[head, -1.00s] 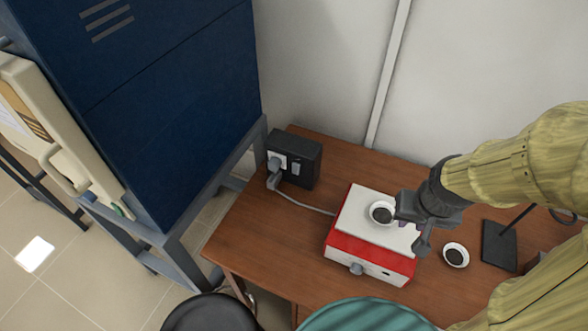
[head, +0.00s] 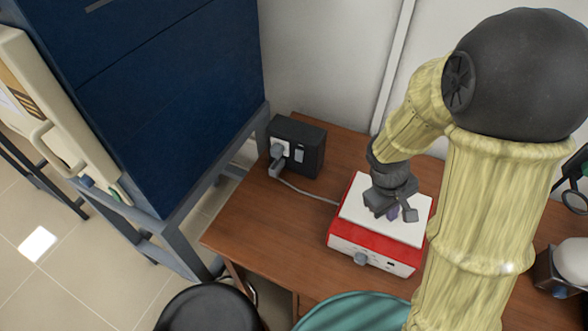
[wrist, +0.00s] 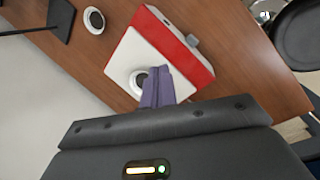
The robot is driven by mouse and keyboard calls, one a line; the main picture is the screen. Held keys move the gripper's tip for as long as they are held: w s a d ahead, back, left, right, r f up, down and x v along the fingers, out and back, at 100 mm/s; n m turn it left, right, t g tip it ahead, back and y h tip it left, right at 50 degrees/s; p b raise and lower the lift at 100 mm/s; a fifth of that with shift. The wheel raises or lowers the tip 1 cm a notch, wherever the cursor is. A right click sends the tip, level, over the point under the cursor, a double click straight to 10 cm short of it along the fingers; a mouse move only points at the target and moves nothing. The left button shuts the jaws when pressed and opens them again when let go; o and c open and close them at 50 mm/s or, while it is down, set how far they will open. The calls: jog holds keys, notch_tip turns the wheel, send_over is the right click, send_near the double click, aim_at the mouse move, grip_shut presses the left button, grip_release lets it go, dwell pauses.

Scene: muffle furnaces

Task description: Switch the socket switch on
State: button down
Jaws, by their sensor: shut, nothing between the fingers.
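The black socket box (head: 296,145) stands on the table near the wall, left of the middle in the head view. A plug (head: 278,152) is in its left side, and a small pale switch (head: 299,156) sits on the same face to the right. The switch's position is too small to tell. My gripper (head: 402,214) is above the white top of the red and white device, to the right of the socket box and apart from it. In the wrist view its purple fingers (wrist: 158,88) are together with nothing between them. The socket box does not show in the wrist view.
The red and white device (head: 372,249) has a cable running to the plug. A small dish (wrist: 138,80) lies on its top and another (wrist: 94,20) beside it. A blue furnace (head: 170,90) on a grey stand is at the left. Stools stand in front.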

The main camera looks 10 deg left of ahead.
aim_at(298, 160)
jog(key=w+a+f+n+t+h+b, duration=0.1)
jog(key=w+a+f+n+t+h, duration=0.1)
jog(key=w+a+f+n, duration=0.1)
jog(key=w+a+f+n+t+h+b, duration=0.1)
jog(key=w+a+f+n+t+b, duration=0.1)
jog(key=w+a+f+n, duration=0.1)
jog(key=w+a+f+n+t+h+b, duration=0.2)
jog(key=w+a+f+n, duration=0.1)
jog(key=a+f+n, duration=0.2)
jog(key=shift+a+f+n+h, duration=0.3)
jog(key=shift+f+n, duration=0.15)
jog(key=shift+n, duration=0.65)
jog(key=a+f+n+t+y+b, duration=0.2)
jog(key=a+n, duration=0.4)
jog(key=a, duration=0.4)
jog(key=a+f+n+t+y+b, duration=0.2)
jog(key=a+n+t, duration=0.4)
jog(key=a, duration=0.4)
notch_tip(298, 160, down, 2)
jog(key=shift+w+f+t+y, duration=0.15)
jog(key=shift+w+t+y, duration=0.1)
jog(key=shift+t+y, duration=0.55)
jog(key=p+x, duration=0.3)
jog(key=x, duration=1)
jog(key=shift+w, duration=0.55)
